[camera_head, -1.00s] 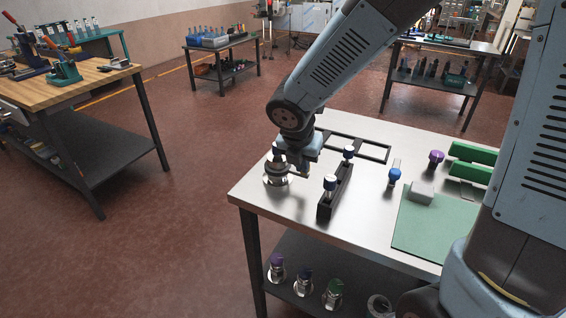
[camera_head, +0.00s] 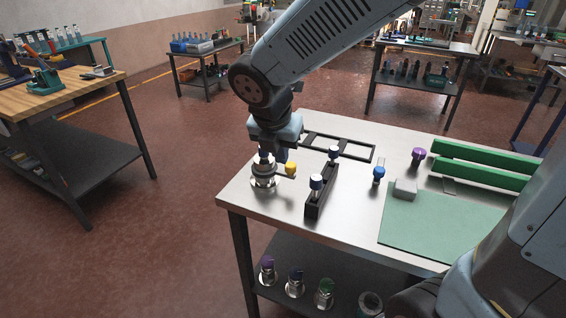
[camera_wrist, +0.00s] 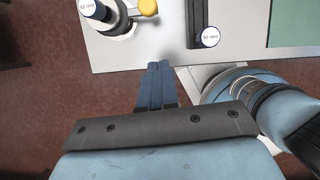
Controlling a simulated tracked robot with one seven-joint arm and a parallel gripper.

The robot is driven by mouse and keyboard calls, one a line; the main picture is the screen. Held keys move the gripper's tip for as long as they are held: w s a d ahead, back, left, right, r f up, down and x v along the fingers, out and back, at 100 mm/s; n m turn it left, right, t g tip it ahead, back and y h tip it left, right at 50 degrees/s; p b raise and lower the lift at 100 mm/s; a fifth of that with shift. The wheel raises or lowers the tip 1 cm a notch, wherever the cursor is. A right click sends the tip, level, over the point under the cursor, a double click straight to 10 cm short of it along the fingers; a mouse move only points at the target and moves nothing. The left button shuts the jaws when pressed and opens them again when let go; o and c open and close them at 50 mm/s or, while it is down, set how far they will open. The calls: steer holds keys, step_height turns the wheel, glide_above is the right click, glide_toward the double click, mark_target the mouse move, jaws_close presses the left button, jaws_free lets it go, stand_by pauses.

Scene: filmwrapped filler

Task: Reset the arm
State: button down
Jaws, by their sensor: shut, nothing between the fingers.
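My gripper (camera_head: 283,157) hangs from the arm above the left end of the steel table (camera_head: 255,206). In the wrist view its two blue fingers (camera_wrist: 157,66) lie together, with nothing between them, in front of the table's edge in the picture. In the head view it is behind and above a round metal holder (camera_head: 263,182) with a blue-topped piece in it. The wrist view shows that blue-rimmed top (camera_wrist: 90,8) at the upper left. A yellow knob (camera_head: 290,168) is beside the holder and also shows in the wrist view (camera_wrist: 147,6).
A black rack (camera_head: 318,200) with two blue-capped pieces stands right of the holder. A black frame (camera_head: 352,152) lies behind. A blue-capped piece (camera_head: 379,173), a purple-capped piece (camera_head: 418,157), a pale block (camera_head: 405,188), a green mat (camera_head: 440,230) and green rails (camera_head: 480,172) are farther right.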

steer(key=shift+s+r, duration=0.2)
steer(key=shift+r, duration=0.35)
steer(key=s+d+r+m, duration=0.3)
steer(key=d+m, duration=0.5)
steer(key=m, duration=0.2)
steer(key=s+d+r+m+t+y, duration=0.1)
steer(key=s+d+r+m, duration=0.1)
steer(key=d+m, duration=0.6)
steer(key=s+d+r+m, duration=0.3)
steer(key=d+m, duration=0.4)
steer(key=m, duration=0.7)
steer(key=shift+s+d+r+t, duration=0.3)
steer(key=shift+s+d+r, duration=0.05)
steer(key=shift+d+r, duration=0.05)
